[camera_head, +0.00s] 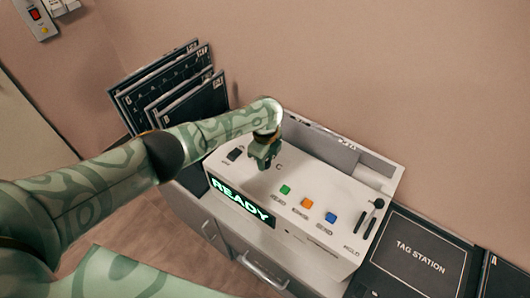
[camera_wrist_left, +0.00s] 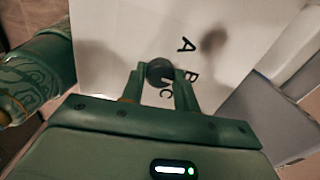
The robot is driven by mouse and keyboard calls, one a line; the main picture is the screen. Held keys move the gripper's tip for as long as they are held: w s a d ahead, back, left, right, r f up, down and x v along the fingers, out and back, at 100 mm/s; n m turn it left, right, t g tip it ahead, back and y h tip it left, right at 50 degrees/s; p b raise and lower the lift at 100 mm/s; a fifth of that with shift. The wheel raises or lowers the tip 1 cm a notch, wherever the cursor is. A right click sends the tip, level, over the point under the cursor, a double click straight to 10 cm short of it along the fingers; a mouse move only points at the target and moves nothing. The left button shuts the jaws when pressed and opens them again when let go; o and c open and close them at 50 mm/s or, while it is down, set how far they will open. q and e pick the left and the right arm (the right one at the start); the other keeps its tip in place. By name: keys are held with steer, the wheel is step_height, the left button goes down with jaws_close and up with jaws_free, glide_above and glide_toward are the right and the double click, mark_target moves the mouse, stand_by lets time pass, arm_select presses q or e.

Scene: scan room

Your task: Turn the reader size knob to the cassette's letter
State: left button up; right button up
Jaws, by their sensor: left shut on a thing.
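The white reader (camera_head: 300,235) stands against the wall, with a lit green READY display (camera_head: 240,203) on its front. My left gripper (camera_head: 262,158) reaches down to the left part of its top panel. In the left wrist view, my left gripper (camera_wrist_left: 160,88) is shut on the dark round size knob (camera_wrist_left: 159,71). The letters A, B and C are printed around the knob; the gripper's right finger partly covers the marks near B and C. I cannot tell which letter the knob points to. My right gripper is out of view.
Green (camera_head: 285,190), orange (camera_head: 307,203) and blue (camera_head: 331,217) buttons and a lever (camera_head: 372,212) sit right of the gripper. Several dark lettered cassettes (camera_head: 165,85) stand in a rack behind my left arm. A dark tag station (camera_head: 420,250) lies at the right.

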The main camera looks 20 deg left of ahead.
arm_select(q)
steer(key=n+p, duration=0.1)
steer(key=n, duration=0.2)
steer(key=shift+r, duration=0.15)
steer(key=n+p, duration=0.2)
steer(key=n, duration=0.1)
steer(key=shift+n, duration=0.3)
steer(key=n, duration=0.3)
steer(key=shift+p, duration=0.3)
steer(key=shift+n, duration=1.6)
steer(key=o, duration=1)
steer(key=shift+c, duration=0.2)
